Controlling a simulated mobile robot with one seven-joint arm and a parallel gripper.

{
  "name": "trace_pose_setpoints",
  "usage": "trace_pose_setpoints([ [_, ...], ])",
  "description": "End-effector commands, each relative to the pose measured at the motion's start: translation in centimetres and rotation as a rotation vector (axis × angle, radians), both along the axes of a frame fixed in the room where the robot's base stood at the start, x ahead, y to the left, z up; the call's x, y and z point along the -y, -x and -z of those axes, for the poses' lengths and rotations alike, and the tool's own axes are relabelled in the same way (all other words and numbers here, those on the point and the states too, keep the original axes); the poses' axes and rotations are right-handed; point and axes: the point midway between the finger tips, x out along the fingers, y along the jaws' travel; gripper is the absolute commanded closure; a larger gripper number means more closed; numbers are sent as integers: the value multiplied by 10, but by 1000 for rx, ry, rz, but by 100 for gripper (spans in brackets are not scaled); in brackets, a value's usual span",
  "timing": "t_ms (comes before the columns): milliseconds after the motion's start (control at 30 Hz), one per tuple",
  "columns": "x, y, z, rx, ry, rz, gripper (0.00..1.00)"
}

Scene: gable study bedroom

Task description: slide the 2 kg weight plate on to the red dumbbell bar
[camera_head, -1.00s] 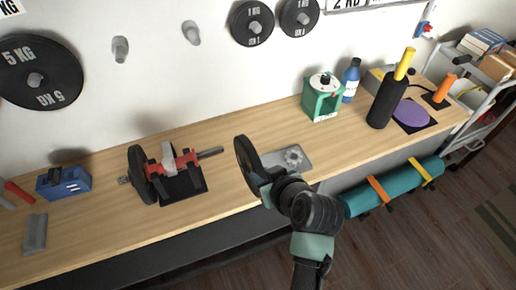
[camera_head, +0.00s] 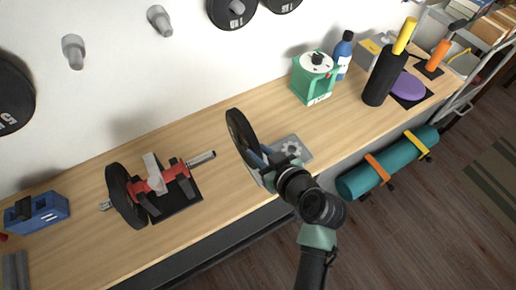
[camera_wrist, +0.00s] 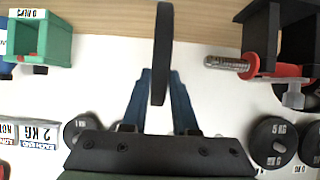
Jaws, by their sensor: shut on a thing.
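The red dumbbell bar (camera_head: 152,181) lies in a black stand on the bench, with a grey piece over its middle. A black plate (camera_head: 122,196) is on its left end. Its bare silver right end (camera_head: 203,158) points toward the 2 kg weight plate (camera_head: 238,130), which is black and upright. My gripper (camera_head: 266,158) is shut on that plate's lower edge and holds it beside the bar end, apart from it. In the wrist view the held plate (camera_wrist: 162,50) is edge-on between my blue fingers, and the threaded bar end (camera_wrist: 228,63) is to its right.
A grey plate with a star-shaped knob (camera_head: 291,150) lies behind my gripper. A blue box (camera_head: 36,213) is at left. Wall pegs and plates are behind the bench.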

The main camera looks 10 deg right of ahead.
Motion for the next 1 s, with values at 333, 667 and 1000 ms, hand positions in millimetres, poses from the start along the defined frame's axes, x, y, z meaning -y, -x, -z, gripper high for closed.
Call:
trace_pose_setpoints([
  [333,-10,3,-2,3,2,-1,100],
  [667,-39,12,-2,3,2,0,100],
  [1000,-54,17,-2,5,1,1,100],
])
